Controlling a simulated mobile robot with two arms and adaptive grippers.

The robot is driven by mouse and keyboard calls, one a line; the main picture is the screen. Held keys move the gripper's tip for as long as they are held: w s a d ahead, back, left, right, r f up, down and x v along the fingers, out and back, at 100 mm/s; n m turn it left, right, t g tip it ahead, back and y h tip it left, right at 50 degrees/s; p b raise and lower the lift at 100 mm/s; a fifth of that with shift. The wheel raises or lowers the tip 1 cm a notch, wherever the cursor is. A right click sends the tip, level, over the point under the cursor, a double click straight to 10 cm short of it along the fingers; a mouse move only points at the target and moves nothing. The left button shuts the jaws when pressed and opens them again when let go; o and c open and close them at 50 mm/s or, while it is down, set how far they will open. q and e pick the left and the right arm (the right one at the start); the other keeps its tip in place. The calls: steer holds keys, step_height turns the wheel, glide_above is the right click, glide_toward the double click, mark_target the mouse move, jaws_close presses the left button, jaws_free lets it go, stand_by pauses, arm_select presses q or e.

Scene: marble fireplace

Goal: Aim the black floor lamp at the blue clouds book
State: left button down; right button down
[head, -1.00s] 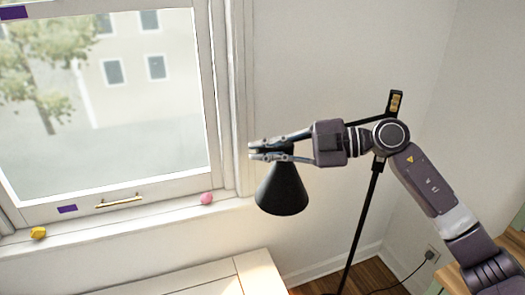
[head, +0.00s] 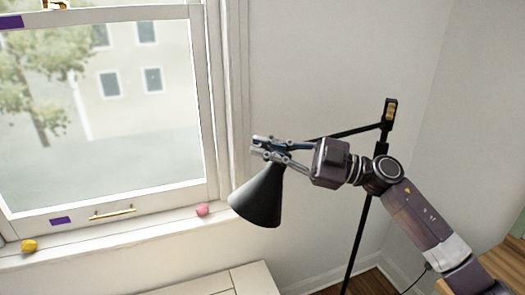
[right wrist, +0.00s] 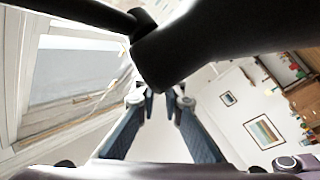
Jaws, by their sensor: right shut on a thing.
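The black floor lamp (head: 259,196) has a cone shade on an arm that runs to a thin upright pole at the right. The shade hangs in front of the wall by the window, tilted, with its wide mouth toward the lower left. My right gripper (head: 260,147) is shut on the lamp head at the narrow top of the shade. In the right wrist view, the dark lamp (right wrist: 200,38) fills the top, above the fingers (right wrist: 160,98). I see no blue clouds book in these views. My left gripper is out of view.
A window with a white sill (head: 130,236) is at the left. A yellow lump (head: 29,246) and a pink lump (head: 202,209) lie on the sill. A white surface (head: 225,283) is below the shade. Wooden furniture (head: 505,262) is at the lower right.

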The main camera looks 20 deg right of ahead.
stand_by(0.4)
steer(key=c, duration=2)
jaws_free()
steer(key=shift+c, duration=0.2)
steer(key=shift+d, duration=0.15)
steer(key=shift+s+d+f, duration=0.15)
steer(key=shift+s+d, duration=0.05)
steer(key=shift+d, duration=0.1)
steer(key=v, duration=1.1)
steer(key=shift+s, duration=0.1)
